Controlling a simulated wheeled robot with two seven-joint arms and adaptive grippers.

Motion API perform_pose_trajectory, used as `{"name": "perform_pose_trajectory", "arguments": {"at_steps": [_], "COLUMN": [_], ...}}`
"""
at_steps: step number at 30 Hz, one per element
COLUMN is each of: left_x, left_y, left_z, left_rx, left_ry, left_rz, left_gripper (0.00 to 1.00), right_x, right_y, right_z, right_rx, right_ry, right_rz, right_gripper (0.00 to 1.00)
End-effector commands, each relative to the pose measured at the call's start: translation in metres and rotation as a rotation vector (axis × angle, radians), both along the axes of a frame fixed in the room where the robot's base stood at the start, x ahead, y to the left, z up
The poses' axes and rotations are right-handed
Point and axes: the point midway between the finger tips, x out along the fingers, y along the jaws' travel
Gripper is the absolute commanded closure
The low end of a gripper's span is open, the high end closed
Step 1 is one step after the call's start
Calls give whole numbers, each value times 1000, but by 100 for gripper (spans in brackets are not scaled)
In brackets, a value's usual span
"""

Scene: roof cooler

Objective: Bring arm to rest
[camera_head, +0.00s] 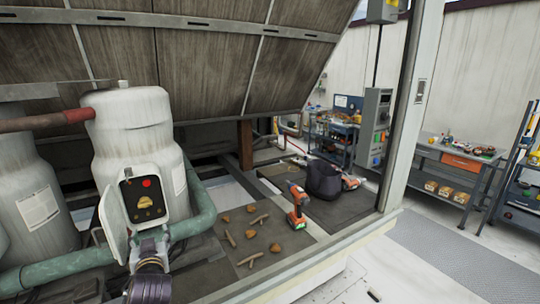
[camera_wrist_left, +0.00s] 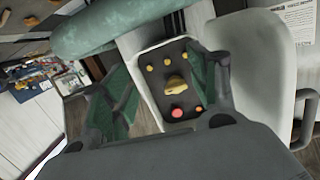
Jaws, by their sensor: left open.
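My left gripper (camera_head: 150,240) is in front of the open control box on the white tank (camera_head: 133,122). In the left wrist view the gripper's (camera_wrist_left: 168,75) two green-lined fingers are spread apart with nothing held between them. The box's black panel (camera_head: 144,198) lies beyond and between the fingers. The panel (camera_wrist_left: 165,62) carries a yellow knob (camera_wrist_left: 177,82), a red button (camera_wrist_left: 179,113) and several small yellow spots. The white cover (camera_head: 112,222) hangs open at the left in the head view. Whether the fingers touch the box is unclear. My right arm does not show.
A green pipe (camera_head: 66,270) runs low past the tanks, close to my left wrist. Wood and stone debris (camera_head: 274,247), an orange drill (camera_head: 297,205) and a dark bag (camera_head: 324,180) are on the platform. A slatted panel (camera_head: 200,60) slopes overhead. A post (camera_head: 410,110) stands right.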

Motion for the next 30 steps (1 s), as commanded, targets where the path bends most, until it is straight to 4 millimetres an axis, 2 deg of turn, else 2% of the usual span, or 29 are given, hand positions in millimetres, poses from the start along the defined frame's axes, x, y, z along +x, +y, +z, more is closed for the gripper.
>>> {"name": "perform_pose_trajectory", "arguments": {"at_steps": [3, 11, 18, 23, 30], "left_x": [-17, -67, -133, -172, -212], "left_y": [-9, -40, -77, -96, -115], "left_z": [-37, -117, -182, -207, -227], "left_rx": [-31, -102, -160, -185, -210], "left_ry": [117, 405, 690, 834, 970], "left_rz": [-35, -146, -286, -369, -455], "left_gripper": [41, 41, 41, 41, 41], "right_x": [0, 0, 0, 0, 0], "right_y": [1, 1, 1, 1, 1], "right_z": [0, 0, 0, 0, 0], "right_rx": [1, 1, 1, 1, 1], "right_ry": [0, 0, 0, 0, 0], "right_rz": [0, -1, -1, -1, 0], "right_gripper": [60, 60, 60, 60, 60]}}
